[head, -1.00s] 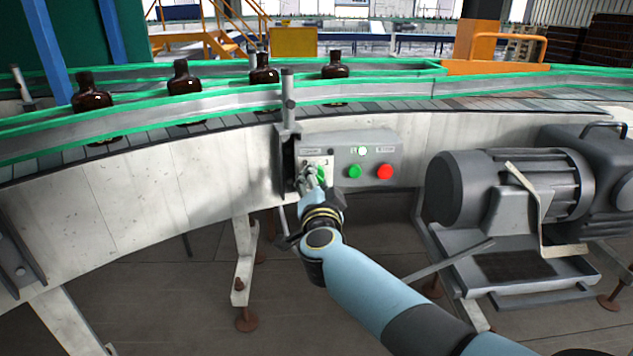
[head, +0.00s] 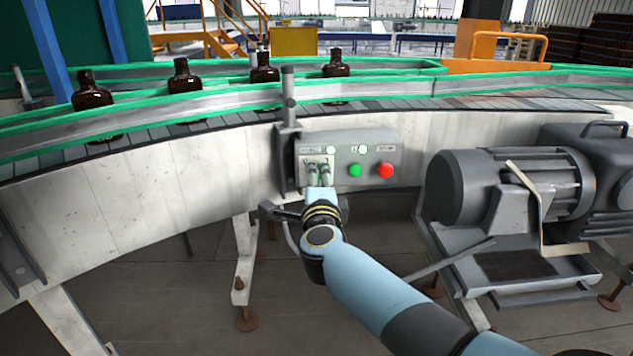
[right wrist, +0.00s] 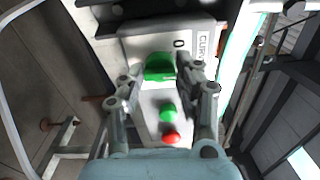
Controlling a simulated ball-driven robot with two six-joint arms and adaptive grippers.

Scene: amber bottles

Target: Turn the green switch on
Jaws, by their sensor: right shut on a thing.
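The green switch (right wrist: 160,67) shows in the right wrist view as a green knob on the grey control box (head: 393,141), near a "0" mark. My right gripper (head: 317,168) reaches the left part of the box and is shut on the switch, a finger on each side of it. In the head view the gripper mostly hides the switch. Two pale green lamps are lit on the box, a left lamp (head: 331,149) and a right lamp (head: 362,149). My left gripper is out of view.
A green button (head: 355,170) and a red button (head: 385,170) sit right of the gripper. Amber bottles (head: 92,93) stand on the curved conveyor (head: 150,175) behind. A grey motor (head: 500,190) stands at right.

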